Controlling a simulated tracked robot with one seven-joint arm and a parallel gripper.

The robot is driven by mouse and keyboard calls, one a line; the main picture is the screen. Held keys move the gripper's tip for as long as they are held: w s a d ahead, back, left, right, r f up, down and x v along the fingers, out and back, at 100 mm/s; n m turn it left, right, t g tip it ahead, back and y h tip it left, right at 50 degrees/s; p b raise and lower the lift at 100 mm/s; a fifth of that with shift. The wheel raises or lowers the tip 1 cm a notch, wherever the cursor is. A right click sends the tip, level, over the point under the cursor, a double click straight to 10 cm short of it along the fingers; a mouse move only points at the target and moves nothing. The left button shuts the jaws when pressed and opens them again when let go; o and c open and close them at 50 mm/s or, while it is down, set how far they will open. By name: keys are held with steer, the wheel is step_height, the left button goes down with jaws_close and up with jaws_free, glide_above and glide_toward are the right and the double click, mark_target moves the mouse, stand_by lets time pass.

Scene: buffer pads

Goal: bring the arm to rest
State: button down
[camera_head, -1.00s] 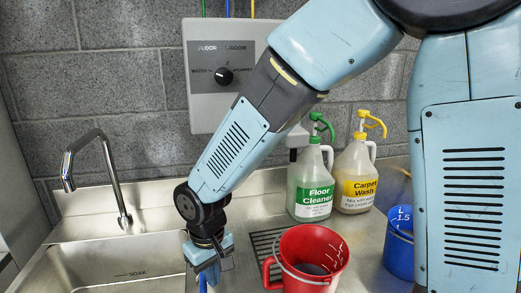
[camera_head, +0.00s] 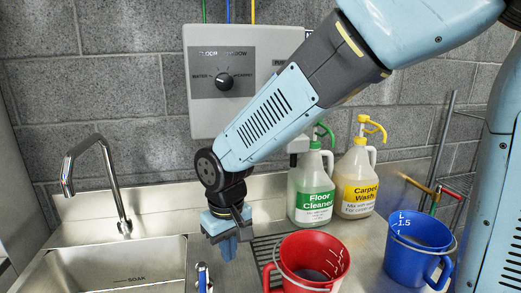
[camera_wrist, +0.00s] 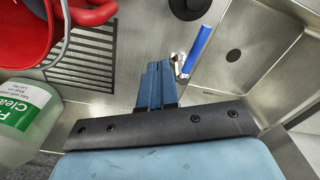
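My gripper (camera_head: 229,246) hangs above the steel counter between the sink and the red bucket, fingers pointing down. In the wrist view its two blue fingers (camera_wrist: 156,84) lie together, with nothing seen between them. My arm reaches in from the upper right, bent, passing in front of the grey control panel. The gripper touches nothing that I can see.
The sink (camera_head: 120,262) with its tap (camera_head: 108,178) is at left. A small blue-handled fitting (camera_head: 203,277) stands at its edge. A red bucket (camera_head: 311,262), Floor Cleaner jug (camera_head: 313,190), Carpet Wash jug (camera_head: 357,180) and blue bucket (camera_head: 410,258) stand to the right.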

steer(key=w+d+r+m+t, duration=0.1)
steer(key=d+r+m, duration=0.1)
steer(key=d+r, duration=0.5)
steer(key=w+d+r+m+t, duration=0.2)
steer(key=d+r, duration=0.1)
steer(key=d, duration=0.7)
steer(key=s+d+r+m+t, duration=0.1)
steer(key=s+d+r+m, duration=0.1)
steer(key=d, duration=0.4)
steer(key=s+d+r+m+t, duration=0.1)
steer(key=s+d+r, duration=0.1)
steer(key=s+d, duration=0.3)
steer(key=shift+d+r+m, duration=0.2)
steer(key=shift+d+m, duration=0.2)
steer(key=shift+d, duration=0.85)
